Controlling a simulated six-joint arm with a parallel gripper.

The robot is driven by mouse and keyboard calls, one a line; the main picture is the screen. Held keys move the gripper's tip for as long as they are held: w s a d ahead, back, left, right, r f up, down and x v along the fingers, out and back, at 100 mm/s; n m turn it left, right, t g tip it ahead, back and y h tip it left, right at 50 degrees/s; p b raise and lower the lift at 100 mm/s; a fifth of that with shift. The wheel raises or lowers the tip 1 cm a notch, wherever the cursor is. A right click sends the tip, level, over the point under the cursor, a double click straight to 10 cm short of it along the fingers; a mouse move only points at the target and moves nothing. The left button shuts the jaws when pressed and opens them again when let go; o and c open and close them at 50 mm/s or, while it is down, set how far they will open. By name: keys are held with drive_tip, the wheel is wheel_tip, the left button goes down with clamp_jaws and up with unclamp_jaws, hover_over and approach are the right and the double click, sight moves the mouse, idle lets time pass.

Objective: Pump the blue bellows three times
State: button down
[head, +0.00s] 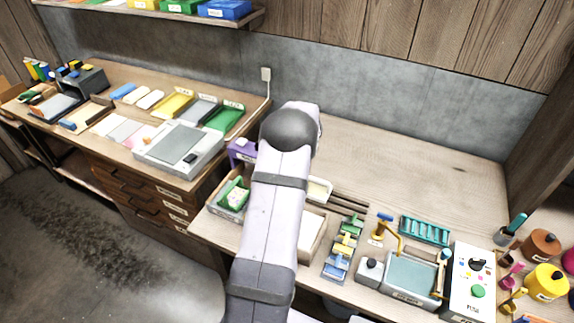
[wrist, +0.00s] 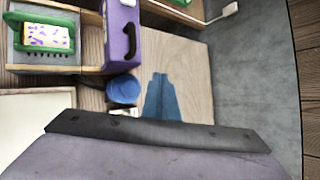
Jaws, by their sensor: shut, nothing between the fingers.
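The blue bellows (wrist: 123,89) shows in the wrist view as a round blue dome, left of the picture's middle, beside a purple stand. In the head view my arm seems to hide it. My gripper (wrist: 160,78) shows in the wrist view as two blue-grey fingers, shut together and empty. The fingertips are to the right of the bellows in the picture and look apart from it; the height between them is hard to tell. In the head view my arm also hides the gripper.
A purple stand (wrist: 122,35) and a wooden box with a green-framed piece (wrist: 48,37) are close by. In the head view a teal rack (head: 425,230), a grey basin (head: 412,275) and a white control box (head: 473,283) stand right. The bench's back right is clear.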

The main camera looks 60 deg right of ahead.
wheel_tip(320, 180, down, 7)
drive_tip(key=b, duration=0.6)
drive_tip(key=shift+f+b, duration=0.9)
drive_tip(key=shift+f, duration=0.2)
idle(1.4)
drive_tip(key=shift+f+b, duration=0.25)
drive_tip(key=shift+b, duration=0.25)
drive_tip(key=shift+f+b, duration=1.05)
drive_tip(key=shift+f, duration=0.05)
idle(1.1)
drive_tip(key=shift+r, duration=0.15)
drive_tip(key=shift+r+p, duration=1.25)
drive_tip(key=shift+r, duration=0.1)
